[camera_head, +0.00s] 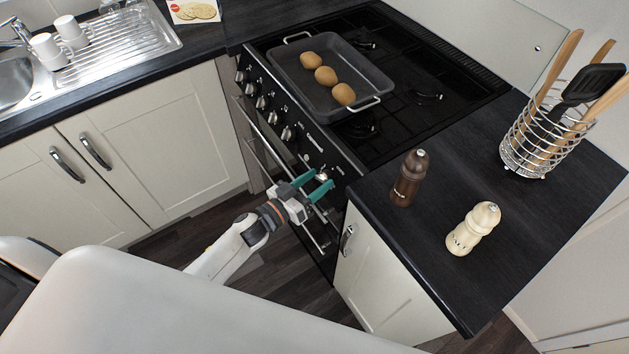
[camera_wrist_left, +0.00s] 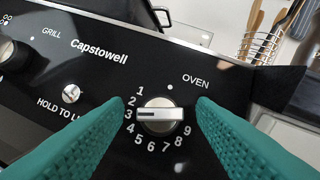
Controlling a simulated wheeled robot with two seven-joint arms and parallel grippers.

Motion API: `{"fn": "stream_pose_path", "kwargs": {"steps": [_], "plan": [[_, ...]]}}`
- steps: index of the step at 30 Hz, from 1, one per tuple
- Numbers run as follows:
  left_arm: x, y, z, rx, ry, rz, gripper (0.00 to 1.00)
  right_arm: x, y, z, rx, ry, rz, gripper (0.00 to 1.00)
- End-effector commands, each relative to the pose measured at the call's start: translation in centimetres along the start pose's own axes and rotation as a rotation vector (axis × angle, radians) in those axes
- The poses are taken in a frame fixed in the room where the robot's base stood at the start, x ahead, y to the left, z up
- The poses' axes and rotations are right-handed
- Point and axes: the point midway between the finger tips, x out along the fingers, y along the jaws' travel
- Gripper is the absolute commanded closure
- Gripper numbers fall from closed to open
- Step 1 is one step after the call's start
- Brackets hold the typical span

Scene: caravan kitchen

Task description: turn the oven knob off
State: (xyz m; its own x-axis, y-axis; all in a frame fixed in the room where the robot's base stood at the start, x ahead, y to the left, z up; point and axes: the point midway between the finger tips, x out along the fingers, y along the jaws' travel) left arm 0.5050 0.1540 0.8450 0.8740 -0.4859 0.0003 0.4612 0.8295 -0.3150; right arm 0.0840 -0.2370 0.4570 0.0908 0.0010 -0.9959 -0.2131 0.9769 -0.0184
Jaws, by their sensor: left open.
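The oven knob (camera_wrist_left: 160,115) is a silver dial with a flat bar grip, below the word OVEN and ringed by numbers 1 to 9. Its bar lies nearly level in the left wrist view, with the dark-marked end toward the 3. In the head view the knob (camera_head: 326,174) shows at the right end of the black stove panel. My left gripper (camera_head: 320,185) has teal fingers and is open in front of the knob. In the left wrist view its fingers (camera_wrist_left: 158,122) stand on either side of the knob, with gaps. My right gripper is not in view.
More knobs (camera_head: 262,102) line the panel to the left. A tray (camera_head: 290,68) with three round buns sits on the black hob. The counter at right holds a pepper mill (camera_head: 409,178), a salt mill (camera_head: 473,228) and a wire utensil holder (camera_head: 540,140).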

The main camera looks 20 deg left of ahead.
Motion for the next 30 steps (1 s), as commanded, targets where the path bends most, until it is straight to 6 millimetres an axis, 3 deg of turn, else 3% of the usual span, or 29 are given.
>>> {"fn": "stream_pose_path", "kwargs": {"steps": [5,12,13,23,30], "plan": [[-0.03,0.0,-0.03,0.0,0.0,0.0,0.52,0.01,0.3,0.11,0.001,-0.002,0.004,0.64],[-0.05,0.01,-0.03,0.0,0.0,0.0,0.91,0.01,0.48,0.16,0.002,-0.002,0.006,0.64],[-0.05,0.01,-0.03,0.0,0.0,0.0,0.93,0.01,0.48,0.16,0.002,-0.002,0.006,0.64],[-0.09,0.15,-0.13,0.05,0.002,-0.024,0.93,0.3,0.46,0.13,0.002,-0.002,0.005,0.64],[-0.08,0.38,-0.18,0.191,0.003,-0.094,0.93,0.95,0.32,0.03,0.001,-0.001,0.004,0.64]]}}
